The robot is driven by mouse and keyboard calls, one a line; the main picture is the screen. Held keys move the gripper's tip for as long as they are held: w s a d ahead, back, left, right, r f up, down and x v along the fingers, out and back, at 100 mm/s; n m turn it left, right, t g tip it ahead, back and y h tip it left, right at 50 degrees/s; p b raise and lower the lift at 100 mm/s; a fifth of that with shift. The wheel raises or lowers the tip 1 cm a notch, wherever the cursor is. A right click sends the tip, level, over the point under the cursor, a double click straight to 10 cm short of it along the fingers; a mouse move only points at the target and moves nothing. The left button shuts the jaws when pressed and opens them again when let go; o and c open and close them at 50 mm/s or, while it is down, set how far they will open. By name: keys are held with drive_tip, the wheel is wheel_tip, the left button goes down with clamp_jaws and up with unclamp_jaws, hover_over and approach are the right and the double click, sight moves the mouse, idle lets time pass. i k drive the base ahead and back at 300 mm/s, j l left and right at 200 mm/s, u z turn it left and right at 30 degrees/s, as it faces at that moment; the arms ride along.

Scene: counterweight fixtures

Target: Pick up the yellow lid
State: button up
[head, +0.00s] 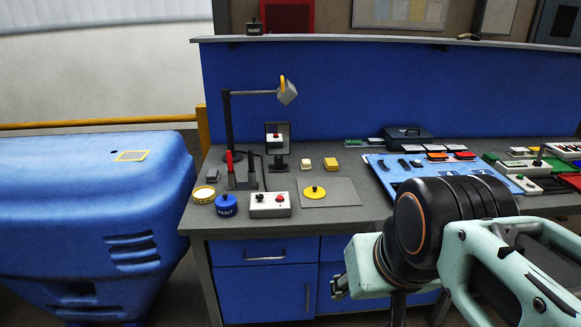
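The yellow lid (314,192) is a round yellow disc with a small dark knob on top. It lies flat on a grey mat (343,193) near the front of the workbench. My gripper (340,287) shows only in small part, low in front of the bench's cabinet, below and to the right of the lid and well apart from it. The rest of it is hidden behind my arm, and its fingers are too unclear to judge.
A blue paint pot (226,207), a yellow-rimmed round tin (204,194) and a control box with buttons (270,205) stand left of the mat. A lamp (286,92) overhangs behind. A blue board (375,165) lies right.

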sight(313, 191)
drive_tip(key=i+u, duration=0.15)
drive_tip(key=u, duration=0.45)
drive_tip(key=i+l+u, duration=0.5)
drive_tip(key=l, duration=0.2)
drive_tip(key=i+l, duration=0.2)
drive_tip(key=l, duration=0.15)
drive_tip(key=i+l+u, duration=0.1)
drive_tip(key=l, duration=0.25)
drive_tip(key=i, duration=0.1)
